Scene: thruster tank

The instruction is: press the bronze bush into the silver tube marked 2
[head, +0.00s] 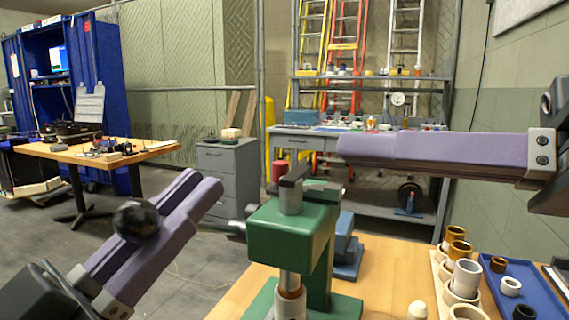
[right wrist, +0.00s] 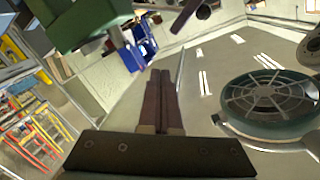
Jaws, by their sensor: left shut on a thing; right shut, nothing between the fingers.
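A green press (head: 292,235) stands on the wooden table, its steel ram (head: 290,200) passing through the head. Below the head, the ram's lower end meets a brownish band, apparently the bronze bush (head: 289,292), above a silver tube (head: 290,308) cut off by the frame's bottom. How deep the bush sits, and any mark 2, I cannot tell.
A wooden rack (head: 436,262) of silver and bronze tubes stands at the right. Beside it, a blue tray (head: 540,290) holds bronze, white and black rings. A pale rounded peg (head: 417,310) stands at the front. A blue-grey block (head: 346,255) sits behind the press.

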